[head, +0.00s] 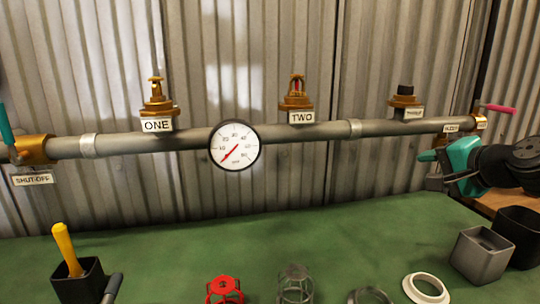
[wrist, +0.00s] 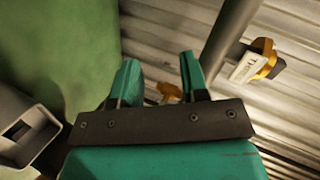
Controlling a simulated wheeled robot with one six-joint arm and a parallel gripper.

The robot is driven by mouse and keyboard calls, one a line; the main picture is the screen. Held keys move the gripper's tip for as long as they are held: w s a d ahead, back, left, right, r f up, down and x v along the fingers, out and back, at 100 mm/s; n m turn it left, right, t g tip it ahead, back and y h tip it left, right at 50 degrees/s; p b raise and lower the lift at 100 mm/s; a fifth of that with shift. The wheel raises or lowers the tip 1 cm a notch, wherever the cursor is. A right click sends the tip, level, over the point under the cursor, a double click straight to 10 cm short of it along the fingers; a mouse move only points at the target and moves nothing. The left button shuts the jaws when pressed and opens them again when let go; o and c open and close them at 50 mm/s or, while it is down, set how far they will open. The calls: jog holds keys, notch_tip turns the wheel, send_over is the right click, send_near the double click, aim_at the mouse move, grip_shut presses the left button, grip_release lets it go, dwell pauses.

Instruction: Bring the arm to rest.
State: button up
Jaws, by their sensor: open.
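My gripper (head: 430,168) is at the right in the head view, just below the right end of the grey pipe (head: 290,132) and above the green bench top (head: 190,250). In the wrist view my gripper (wrist: 160,80) has its two teal fingers apart with nothing held between them. A small brass part (wrist: 169,92) shows beyond the fingers there, in the background. My dark arm enters from the right edge.
Brass fittings labelled ONE (head: 157,105) and TWO (head: 296,98) and a gauge (head: 234,145) line the pipe. A pink-handled valve (head: 497,108) is close above my gripper. A grey square holder (head: 481,256) and a black bin (head: 518,236) stand below it.

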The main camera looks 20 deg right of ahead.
jog(key=s+a+f+n+g+y, duration=0.1)
jog(key=a+f+n+g+y, duration=0.15)
jog(key=a+n, duration=0.6)
jog(key=a+f+n+g+y, duration=0.1)
jog(key=a+n+g+y, duration=0.25)
jog(key=a, duration=0.95)
jog(key=s+a+f+n+g+h, duration=0.1)
jog(key=s+a+f+n+g, duration=0.1)
jog(key=s+a+n+g, duration=0.75)
jog(key=s+r+t+p, duration=0.1)
jog(key=r+p, duration=0.6)
jog(key=s+a+r+t+p, duration=0.1)
jog(key=s+r+p, duration=0.1)
jog(key=r+p, duration=0.5)
jog(key=shift+s+a+r, duration=0.15)
jog(key=shift+s+a, duration=0.05)
jog(key=shift+s, duration=0.05)
jog(key=shift+n, duration=0.25)
jog(key=shift+c, duration=0.5)
